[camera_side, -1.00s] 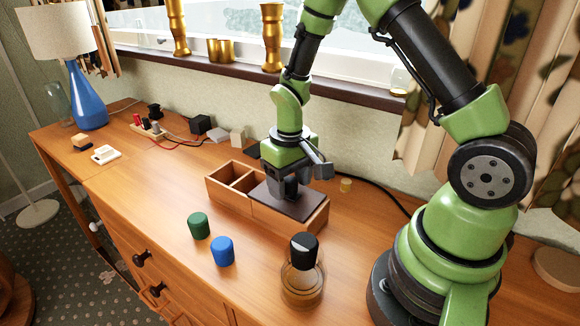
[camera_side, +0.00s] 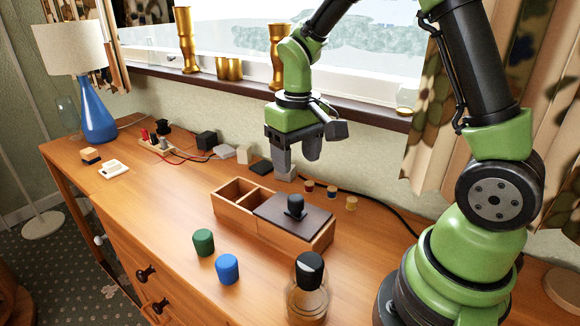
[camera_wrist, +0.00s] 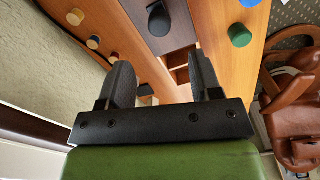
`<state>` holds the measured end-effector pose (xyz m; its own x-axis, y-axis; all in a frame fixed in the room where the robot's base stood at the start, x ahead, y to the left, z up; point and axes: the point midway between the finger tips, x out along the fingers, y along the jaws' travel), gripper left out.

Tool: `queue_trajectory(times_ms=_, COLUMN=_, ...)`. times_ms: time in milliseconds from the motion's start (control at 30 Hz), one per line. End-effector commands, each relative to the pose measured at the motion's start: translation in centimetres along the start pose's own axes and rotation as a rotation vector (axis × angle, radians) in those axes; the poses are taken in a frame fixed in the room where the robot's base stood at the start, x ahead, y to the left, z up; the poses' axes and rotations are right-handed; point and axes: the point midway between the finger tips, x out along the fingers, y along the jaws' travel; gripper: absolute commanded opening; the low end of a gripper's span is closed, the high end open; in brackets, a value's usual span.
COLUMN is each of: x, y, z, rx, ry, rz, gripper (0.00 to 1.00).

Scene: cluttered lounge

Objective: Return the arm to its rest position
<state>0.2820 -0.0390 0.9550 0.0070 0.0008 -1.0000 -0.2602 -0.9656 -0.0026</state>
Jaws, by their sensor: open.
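My gripper (camera_side: 298,166) hangs above the back of the wooden sideboard, fingers down, apart and empty. It is behind and above a wooden box (camera_side: 231,214) and clear of it. A dark lid (camera_side: 273,213) with a black knob (camera_side: 296,204) covers the right part of the box; the left compartments are open. In the wrist view, the open fingers of my gripper (camera_wrist: 161,70) show with nothing between them, and the lid (camera_wrist: 178,37) lies beyond.
A green cylinder (camera_side: 203,242), a blue cylinder (camera_side: 228,269) and a black-topped glass jar (camera_side: 307,302) stand in front of the box. Small spools (camera_side: 332,191) and a black cable lie behind it. A windowsill (camera_side: 240,87) and curtains are close behind my arm.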

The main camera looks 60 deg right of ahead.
Motion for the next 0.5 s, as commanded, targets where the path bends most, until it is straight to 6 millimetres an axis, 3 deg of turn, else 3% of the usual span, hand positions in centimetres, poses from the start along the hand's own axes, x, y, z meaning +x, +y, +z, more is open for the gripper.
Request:
queue_trajectory(times_ms=167, x=-3.6, y=-0.8, z=1.5, rx=0.018, ry=0.091, rz=-0.037, gripper=0.58)
queue_trajectory(times_ms=300, x=-7.7, y=-1.6, z=4.3, rx=0.041, ry=0.209, rz=-0.099, gripper=0.58)
queue_trajectory(times_ms=500, x=-11.6, y=-2.5, z=9.2, rx=0.068, ry=0.37, rz=-0.207, gripper=0.58)
